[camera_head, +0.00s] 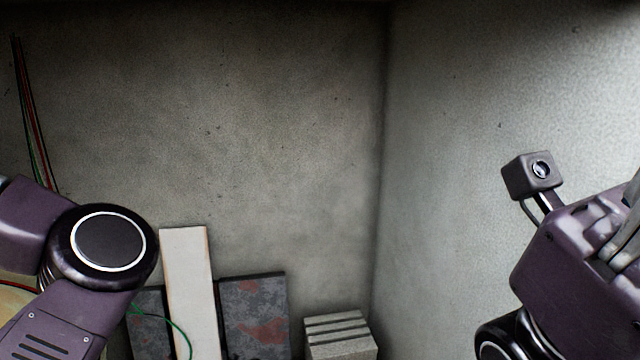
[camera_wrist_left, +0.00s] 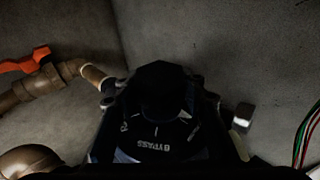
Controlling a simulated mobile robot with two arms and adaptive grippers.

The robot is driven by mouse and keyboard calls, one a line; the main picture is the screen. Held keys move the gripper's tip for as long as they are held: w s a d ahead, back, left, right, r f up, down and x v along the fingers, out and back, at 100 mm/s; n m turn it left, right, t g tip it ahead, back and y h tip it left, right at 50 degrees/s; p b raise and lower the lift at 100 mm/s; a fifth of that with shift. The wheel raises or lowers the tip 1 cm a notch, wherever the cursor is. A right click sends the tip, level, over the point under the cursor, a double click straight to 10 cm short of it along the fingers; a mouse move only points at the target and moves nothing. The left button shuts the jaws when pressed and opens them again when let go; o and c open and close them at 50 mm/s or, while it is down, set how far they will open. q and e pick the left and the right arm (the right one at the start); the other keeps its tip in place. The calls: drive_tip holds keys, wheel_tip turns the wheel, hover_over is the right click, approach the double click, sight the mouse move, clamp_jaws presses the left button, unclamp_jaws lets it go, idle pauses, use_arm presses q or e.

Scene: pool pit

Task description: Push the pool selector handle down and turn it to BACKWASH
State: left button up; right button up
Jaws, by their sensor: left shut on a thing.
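I cannot tell how far down the handle is. In the head view the left arm comes in from the left, and its gripper and the valve are out of the picture. My right gripper (camera_head: 624,235) is partly cut off at the right edge, with its jaws unclear.
A brown pipe with a red lever (camera_wrist_left: 25,60) lies left of the valve. Coloured wires (camera_wrist_left: 307,135) hang at right. In the head view a pale board (camera_head: 187,290), dark mottled slabs (camera_head: 255,315) and a grey block (camera_head: 338,333) stand by the concrete walls.

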use_arm(q)
drive_tip(key=shift+f, duration=0.25)
drive_tip(key=shift+s+h+b, duration=0.1)
drive_tip(key=shift+h+b, duration=0.2)
drive_tip(key=shift+b, duration=0.15)
drive_tip(key=shift+m+t+h+b, duration=0.7)
drive_tip(key=shift+m+t+b, duration=0.15)
drive_tip(key=shift+m+t, duration=0.2)
drive_tip(key=shift+r, duration=0.55)
drive_tip(key=o, duration=1.6)
drive_tip(key=shift+b+v, duration=0.4)
drive_tip(key=shift+v, duration=0.8)
drive_tip(key=shift+b+v, duration=0.5)
drive_tip(key=shift+v, duration=1.5)
